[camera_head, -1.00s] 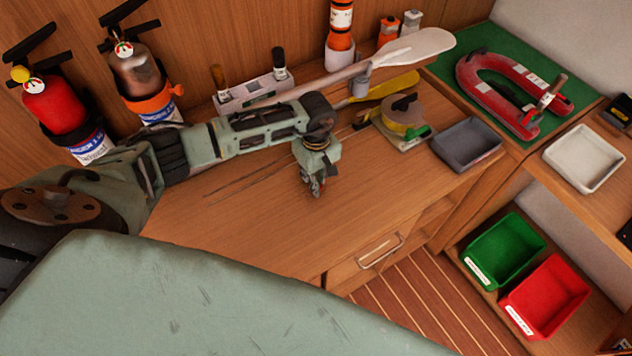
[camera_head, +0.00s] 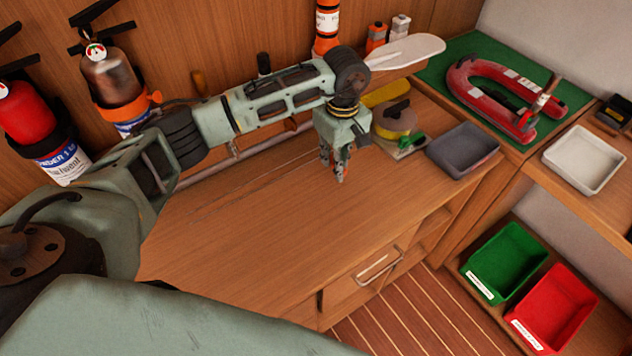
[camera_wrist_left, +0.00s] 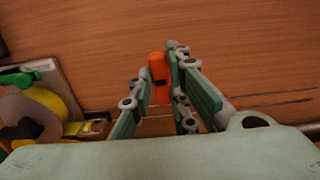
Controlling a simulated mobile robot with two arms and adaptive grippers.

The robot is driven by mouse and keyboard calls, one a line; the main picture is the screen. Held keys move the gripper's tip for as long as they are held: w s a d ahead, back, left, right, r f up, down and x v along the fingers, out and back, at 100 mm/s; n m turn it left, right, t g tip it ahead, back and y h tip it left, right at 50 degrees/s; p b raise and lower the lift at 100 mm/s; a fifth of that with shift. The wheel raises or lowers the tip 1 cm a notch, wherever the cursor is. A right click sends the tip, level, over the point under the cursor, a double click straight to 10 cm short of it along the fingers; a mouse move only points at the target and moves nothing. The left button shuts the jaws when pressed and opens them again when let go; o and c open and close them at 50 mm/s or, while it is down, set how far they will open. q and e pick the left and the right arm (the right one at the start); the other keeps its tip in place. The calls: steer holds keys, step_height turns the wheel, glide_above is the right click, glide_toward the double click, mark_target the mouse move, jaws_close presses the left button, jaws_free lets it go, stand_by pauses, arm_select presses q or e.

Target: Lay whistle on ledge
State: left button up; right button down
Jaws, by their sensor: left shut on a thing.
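The orange whistle (camera_wrist_left: 158,75), with a dark slot in its side, is between the fingers of my left gripper in the left wrist view. My left gripper (camera_head: 336,172) is shut on it and points down over the wooden bench top (camera_head: 270,240). In the head view the whistle is too small and covered to make out clearly. I cannot tell for sure which surface is the ledge. My right gripper is not in view.
Right of my left gripper are a tape roll (camera_head: 394,118) and a grey tray (camera_head: 462,150). A white paddle (camera_head: 408,50) lies behind. Further right are a red horseshoe-shaped thing (camera_head: 485,92), a white tray (camera_head: 583,160), and green (camera_head: 506,262) and red (camera_head: 553,302) bins. The bench front is clear.

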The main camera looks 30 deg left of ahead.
arm_select(q)
step_height(320, 180, up, 2)
steer(key=w+d+r+b, duration=0.1)
steer(key=w+d, duration=0.2)
steer(key=s+a+r+m, duration=0.1)
steer(key=s+r+m, duration=0.1)
steer(key=s+m, duration=0.4)
steer(key=s+a+r+m+b, duration=0.1)
steer(key=s+m, duration=0.4)
steer(key=s, duration=1)
steer(key=shift+s+a+r+m, duration=0.2)
steer(key=shift+a+r+m, duration=0.2)
steer(key=shift+a+r, duration=0.2)
steer(key=shift+f, duration=0.1)
